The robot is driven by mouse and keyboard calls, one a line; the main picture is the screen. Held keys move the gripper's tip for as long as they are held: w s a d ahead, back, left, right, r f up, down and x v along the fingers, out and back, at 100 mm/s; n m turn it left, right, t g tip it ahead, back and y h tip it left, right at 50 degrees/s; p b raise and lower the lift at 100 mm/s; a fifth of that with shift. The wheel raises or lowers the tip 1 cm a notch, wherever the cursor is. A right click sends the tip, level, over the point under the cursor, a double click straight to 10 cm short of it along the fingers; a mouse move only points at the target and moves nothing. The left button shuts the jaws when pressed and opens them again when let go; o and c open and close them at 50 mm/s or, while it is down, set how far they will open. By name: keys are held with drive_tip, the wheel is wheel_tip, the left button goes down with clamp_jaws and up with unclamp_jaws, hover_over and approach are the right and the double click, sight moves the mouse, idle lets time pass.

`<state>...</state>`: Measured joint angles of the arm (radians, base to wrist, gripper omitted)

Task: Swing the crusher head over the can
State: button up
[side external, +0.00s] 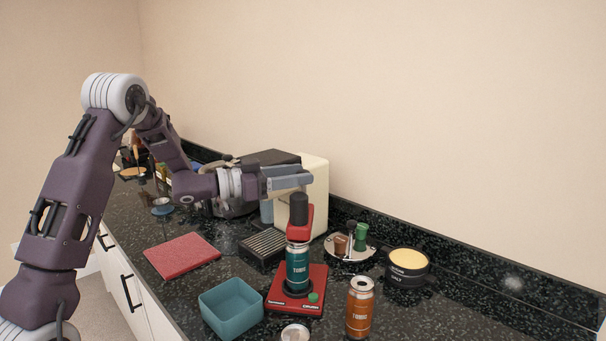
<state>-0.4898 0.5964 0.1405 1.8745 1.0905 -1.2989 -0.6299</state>
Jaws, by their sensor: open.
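The can crusher has a red base (309,284) with a small green button and a red upright arm, with a black cylindrical crusher head (299,209) at the top. A teal can (298,268) stands upright on the base, below and in front of the red arm. In this view the head appears above the can; whether it is squarely over it I cannot tell. My gripper (303,178) is open and empty, held roughly level just above the black head in the picture. Any contact between them is unclear.
An orange can (360,309) stands right of the crusher, a teal bin (231,308) left. A round lid (295,333) lies in front. A cream coffee machine (314,176) stands behind. A red board (182,256) lies further left. A black tub (407,268) and round tray (349,252) sit right.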

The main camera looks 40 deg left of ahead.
sight(301, 203)
drive_tip(key=v, duration=0.5)
drive_tip(key=shift+r, duration=0.15)
drive_tip(key=shift+c, duration=1.3)
wheel_tip(301, 203, up, 17)
drive_tip(key=shift+s+d+r, duration=0.1)
clamp_jaws()
drive_tip(key=w+d+f+m+g+y, duration=0.1)
drive_tip(key=w+d+f+m+y, duration=0.3)
drive_tip(key=w+d+y, duration=0.55)
drive_tip(key=s+d+r+m+y, duration=0.1)
drive_tip(key=s+d+y, duration=0.3)
drive_tip(key=s+d, duration=0.3)
drive_tip(key=s+d+r+m+y, duration=0.15)
drive_tip(key=s+d+y, duration=0.3)
drive_tip(key=s, duration=0.55)
wheel_tip(301, 203, down, 18)
drive_tip(key=w+a, duration=0.7)
drive_tip(key=a, duration=0.2)
drive_tip(key=shift+w+r+g, duration=0.2)
drive_tip(key=shift+g, duration=0.1)
